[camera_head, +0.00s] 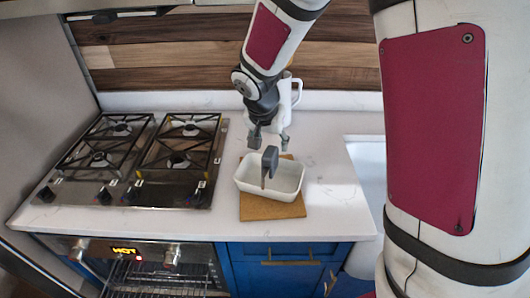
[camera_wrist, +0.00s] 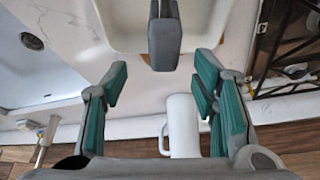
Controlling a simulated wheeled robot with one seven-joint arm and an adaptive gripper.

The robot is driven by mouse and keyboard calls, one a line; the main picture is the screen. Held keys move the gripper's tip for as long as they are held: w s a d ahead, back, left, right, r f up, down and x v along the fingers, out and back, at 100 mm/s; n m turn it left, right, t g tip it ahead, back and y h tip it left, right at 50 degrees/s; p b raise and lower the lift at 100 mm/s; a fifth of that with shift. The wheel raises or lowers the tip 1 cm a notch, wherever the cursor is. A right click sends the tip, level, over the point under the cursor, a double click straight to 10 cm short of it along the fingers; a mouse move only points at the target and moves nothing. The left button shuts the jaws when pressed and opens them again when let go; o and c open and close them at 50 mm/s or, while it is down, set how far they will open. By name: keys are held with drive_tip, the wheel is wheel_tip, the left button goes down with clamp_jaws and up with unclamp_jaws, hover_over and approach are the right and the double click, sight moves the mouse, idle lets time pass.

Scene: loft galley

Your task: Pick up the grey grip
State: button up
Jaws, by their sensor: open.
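The grey grip (camera_head: 270,159) stands up out of a white rectangular dish (camera_head: 247,186); a thin brownish shaft shows below it. In the wrist view the grip (camera_wrist: 165,42) is at the top centre, in front of the dish's white inside (camera_wrist: 120,25). My gripper (camera_head: 270,143) is open and empty, above and just behind the grip in the head view. In the wrist view the two green-padded fingers of my gripper (camera_wrist: 161,86) are spread wide, with the grip beyond their tips and roughly centred between them. The fingers do not appear to touch it.
The dish sits on a wooden board (camera_head: 272,209). A gas hob (camera_head: 137,160) is to the left, and a sink (camera_head: 368,170) is to the right. A white jug (camera_head: 297,88) stands behind my gripper, near the back wall. Bare worktop (camera_head: 335,205) lies right of the board.

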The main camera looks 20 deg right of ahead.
sight(272, 152)
drive_tip(key=x, duration=0.5)
drive_tip(key=shift+f, duration=0.2)
drive_tip(key=shift+a+p+x, duration=0.15)
drive_tip(key=shift+p+x, duration=0.2)
drive_tip(key=shift+x, duration=1)
drive_tip(key=shift+a+p+x, duration=0.15)
drive_tip(key=shift+p+x, duration=0.15)
drive_tip(key=shift+x, duration=1)
drive_tip(key=shift+c, duration=0.3)
drive_tip(key=c, duration=1.2)
